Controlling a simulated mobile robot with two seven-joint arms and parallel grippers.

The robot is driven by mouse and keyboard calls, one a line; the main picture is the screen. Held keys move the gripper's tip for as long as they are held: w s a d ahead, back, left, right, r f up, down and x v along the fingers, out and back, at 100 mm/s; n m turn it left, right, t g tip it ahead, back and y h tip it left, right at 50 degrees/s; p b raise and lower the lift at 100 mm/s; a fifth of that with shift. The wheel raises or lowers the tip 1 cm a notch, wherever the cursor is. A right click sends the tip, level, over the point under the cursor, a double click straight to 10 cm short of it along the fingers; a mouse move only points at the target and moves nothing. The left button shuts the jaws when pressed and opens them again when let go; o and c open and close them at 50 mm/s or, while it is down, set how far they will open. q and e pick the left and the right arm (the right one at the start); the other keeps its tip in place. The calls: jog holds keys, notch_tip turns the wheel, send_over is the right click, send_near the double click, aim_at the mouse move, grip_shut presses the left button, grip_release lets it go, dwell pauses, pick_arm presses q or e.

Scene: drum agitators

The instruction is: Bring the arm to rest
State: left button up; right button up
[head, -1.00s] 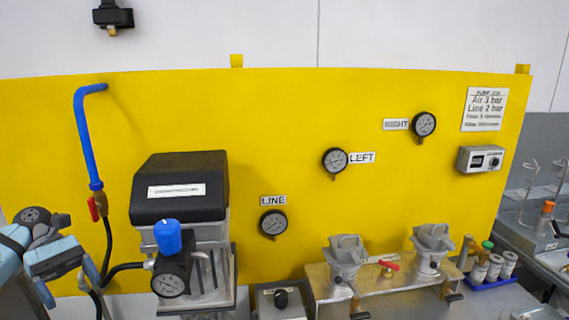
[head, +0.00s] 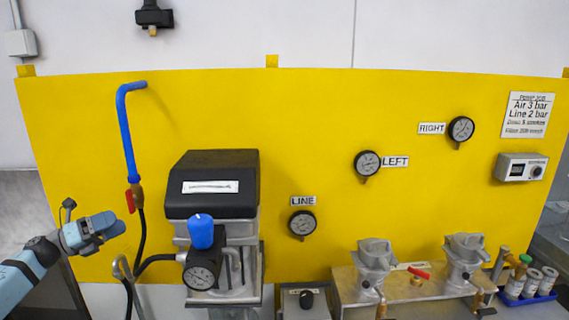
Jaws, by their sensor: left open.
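My left arm comes in from the lower left, and its gripper (head: 112,228) is open and empty. It sits left of the red valve handle (head: 131,201) on the blue air pipe (head: 126,140), in front of the yellow panel's left edge. In the picture there is a small gap between the gripper and the hose below the valve. My right gripper is not in view.
The black-topped pump (head: 212,185) has a blue knob (head: 201,231) and a gauge (head: 202,276). A curved metal hook (head: 122,268) and black hoses lie below my gripper. Two grey agitators (head: 375,262) stand on a metal bench at right. Bottles (head: 530,284) sit in a blue tray.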

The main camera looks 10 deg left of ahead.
pick_arm(q)
jog(key=w+a+n+t+y, duration=0.6)
jog(key=a+n+y, duration=0.4)
jog(key=n, duration=0.7)
jog(key=s+a+f+n+g+y, duration=0.1)
jog(key=a+f+n+g+y, duration=0.5)
jog(key=n+y, duration=0.6)
jog(key=s+d+f+n+h, duration=0.1)
jog(key=s+d+f+h, duration=0.2)
jog(key=s+d+f, duration=0.6)
jog(key=s+d+f+h, duration=0.2)
jog(key=d+f+h, duration=0.1)
jog(key=d+f, duration=1.05)
jog(key=s+d+f+n+g+h, duration=0.1)
jog(key=s+d+f, duration=0.3)
jog(key=s+d, duration=0.8)
jog(key=s+d+f+n+g+h, duration=0.1)
jog(key=s+d+f, duration=0.4)
jog(key=s+d, duration=0.6)
jog(key=d+n+h, duration=0.1)
jog(key=d+h, duration=0.1)
jog(key=d, duration=0.1)
jog(key=shift+s+d+n+g, duration=0.25)
jog(key=shift+s+n+g, duration=0.05)
jog(key=shift+s+n, duration=0.1)
